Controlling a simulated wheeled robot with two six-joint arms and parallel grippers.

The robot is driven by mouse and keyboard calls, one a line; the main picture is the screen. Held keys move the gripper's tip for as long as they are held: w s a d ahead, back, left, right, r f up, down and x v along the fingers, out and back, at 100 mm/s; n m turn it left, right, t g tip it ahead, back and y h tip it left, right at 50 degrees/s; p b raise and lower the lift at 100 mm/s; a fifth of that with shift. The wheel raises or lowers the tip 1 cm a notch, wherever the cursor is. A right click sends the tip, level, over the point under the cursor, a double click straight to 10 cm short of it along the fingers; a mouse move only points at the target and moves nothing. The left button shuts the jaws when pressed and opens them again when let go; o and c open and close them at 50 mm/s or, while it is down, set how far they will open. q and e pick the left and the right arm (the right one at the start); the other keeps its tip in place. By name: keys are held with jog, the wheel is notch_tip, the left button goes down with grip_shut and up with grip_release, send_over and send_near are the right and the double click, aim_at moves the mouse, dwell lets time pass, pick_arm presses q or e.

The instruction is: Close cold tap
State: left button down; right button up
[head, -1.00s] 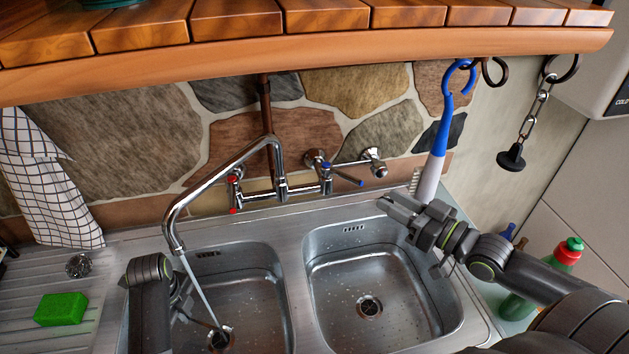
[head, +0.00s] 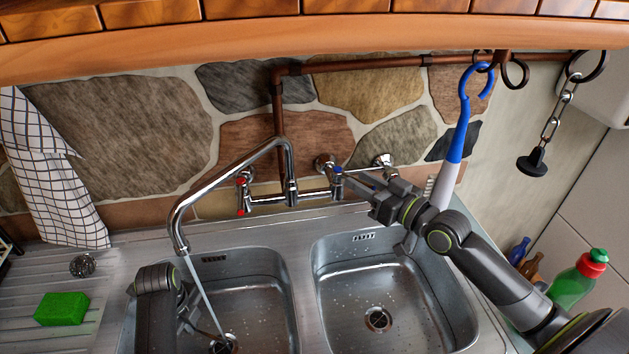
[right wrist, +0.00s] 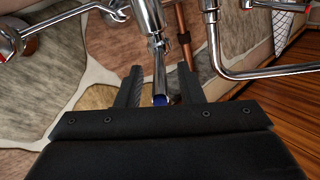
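The chrome mixer tap has a blue-marked cold tap (head: 338,171) on its right and a red-marked hot tap (head: 242,195) on its left. Water runs from its spout (head: 180,230) into the left basin. My right gripper (head: 362,188) is at the cold tap's lever. In the right wrist view, its two fingers (right wrist: 160,88) stand apart with the chrome, blue-tipped lever (right wrist: 161,82) between them. I cannot tell whether either finger touches it. My left gripper (head: 190,312) hangs low over the left basin, its fingers unclear.
A blue-handled brush (head: 458,140) hangs close to my right gripper. A black plug on a chain (head: 533,160) hangs further right. A green sponge (head: 62,309) and a scourer (head: 82,265) lie on the drainer. The right basin (head: 425,290) is empty. A wooden shelf edge (head: 300,50) runs above.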

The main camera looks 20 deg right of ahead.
grip_shut()
dwell(0.5)
